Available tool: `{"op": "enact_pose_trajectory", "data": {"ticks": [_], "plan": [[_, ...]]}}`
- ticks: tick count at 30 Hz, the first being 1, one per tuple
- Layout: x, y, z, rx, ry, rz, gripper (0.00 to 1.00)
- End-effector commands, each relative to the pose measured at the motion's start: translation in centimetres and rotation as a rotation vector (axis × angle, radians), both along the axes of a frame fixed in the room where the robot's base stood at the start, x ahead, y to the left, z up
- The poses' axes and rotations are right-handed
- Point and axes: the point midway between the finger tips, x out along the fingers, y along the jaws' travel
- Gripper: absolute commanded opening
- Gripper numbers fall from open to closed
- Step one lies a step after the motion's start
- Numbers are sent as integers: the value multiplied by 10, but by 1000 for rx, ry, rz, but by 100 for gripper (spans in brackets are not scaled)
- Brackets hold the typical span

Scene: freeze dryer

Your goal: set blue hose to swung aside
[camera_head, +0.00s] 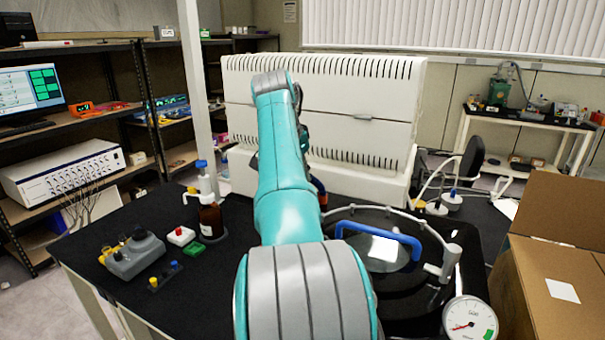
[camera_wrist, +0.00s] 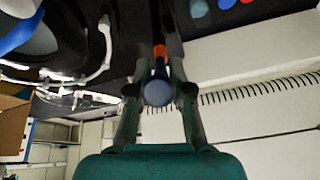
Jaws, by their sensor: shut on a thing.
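My gripper (camera_wrist: 158,78) shows in the wrist view, its two fingers on either side of a blue-grey round knob (camera_wrist: 157,93) with a blue and orange stem. It is shut on this part. In the head view my arm hides the gripper; a bit of red and blue (camera_head: 320,187) shows beside the arm. I cannot tell for sure whether the held part belongs to the blue hose. A thick blue arched tube (camera_head: 381,231) spans the round lid of the black chamber. The same arch shows at the wrist view's upper left (camera_wrist: 20,32).
A white ribbed machine (camera_head: 365,130) stands behind my arm. A pressure gauge (camera_head: 469,321) and a cardboard box (camera_head: 553,262) are at the right. A brown bottle (camera_head: 210,220) and a grey block (camera_head: 134,256) stand on the black bench at the left.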

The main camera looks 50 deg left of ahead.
Motion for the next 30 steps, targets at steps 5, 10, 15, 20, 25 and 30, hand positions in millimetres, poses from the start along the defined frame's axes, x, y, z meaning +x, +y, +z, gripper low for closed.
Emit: {"op": "enact_pose_trajectory", "data": {"ticks": [5, 10, 15, 20, 25, 30], "plan": [[0, 1, 1, 3, -2, -12, 0], [0, 1, 1, 3, -3, -13, 0], [0, 1, 1, 4, -3, -12, 22], [0, 1, 1, 3, -2, -11, 45], [0, 1, 1, 2, -1, -11, 45], [-2, 1, 6, 2, -2, -11, 45]]}}
